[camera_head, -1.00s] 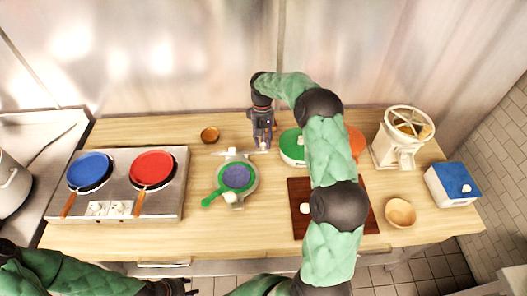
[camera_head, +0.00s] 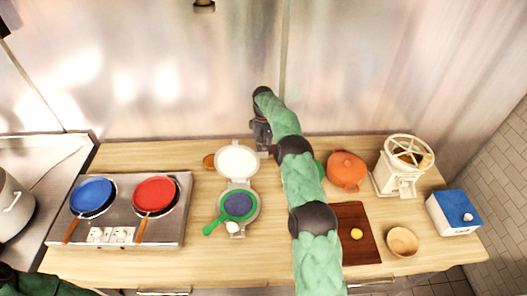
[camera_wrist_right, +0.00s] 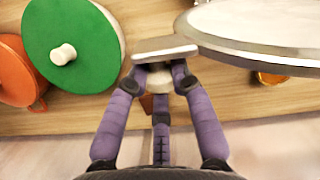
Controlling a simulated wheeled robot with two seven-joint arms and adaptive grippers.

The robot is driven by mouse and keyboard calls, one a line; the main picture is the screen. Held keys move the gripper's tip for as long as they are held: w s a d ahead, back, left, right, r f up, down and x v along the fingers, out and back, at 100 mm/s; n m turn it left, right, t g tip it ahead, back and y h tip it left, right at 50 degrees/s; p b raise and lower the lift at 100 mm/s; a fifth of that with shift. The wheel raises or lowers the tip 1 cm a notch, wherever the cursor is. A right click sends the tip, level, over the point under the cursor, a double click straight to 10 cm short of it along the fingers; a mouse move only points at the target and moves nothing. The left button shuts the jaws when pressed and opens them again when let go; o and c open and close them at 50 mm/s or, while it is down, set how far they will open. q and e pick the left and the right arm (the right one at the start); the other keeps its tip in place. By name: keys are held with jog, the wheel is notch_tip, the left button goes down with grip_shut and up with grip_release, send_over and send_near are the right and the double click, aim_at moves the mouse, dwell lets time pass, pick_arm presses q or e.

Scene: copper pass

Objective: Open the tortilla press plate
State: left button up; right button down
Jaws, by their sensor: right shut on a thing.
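The tortilla press stands left of the middle of the table. Its round pale upper plate (camera_head: 237,160) is swung up and back, its white face towards the head camera. My right gripper (camera_head: 263,150) is behind and right of the upper plate. In the wrist view its purple fingers (camera_wrist_right: 160,80) are shut on a pale part with a flat metal tab, beside the plate's rim (camera_wrist_right: 255,45). My left gripper is out of view.
A stove with a blue pan (camera_head: 92,194) and a red pan (camera_head: 154,194) stands left. An orange pot (camera_head: 346,170), a brown board (camera_head: 357,225), a white mill (camera_head: 397,180) and a wooden bowl (camera_head: 402,241) are right. A green lid (camera_wrist_right: 72,45) lies close to the right gripper.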

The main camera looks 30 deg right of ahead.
jog(key=shift+d+f, duration=0.1)
jog(key=shift+f, duration=0.65)
jog(key=c, duration=1.1)
grip_release()
jog(key=shift+o, duration=1)
jog(key=shift+w+d+r, duration=0.1)
jog(key=shift+w+r, duration=0.1)
jog(key=shift+r, duration=0.05)
jog(key=shift+r, duration=0.1)
jog(key=shift+r, duration=0.5)
notch_tip(320, 180, up, 9)
jog(key=shift+f, duration=0.15)
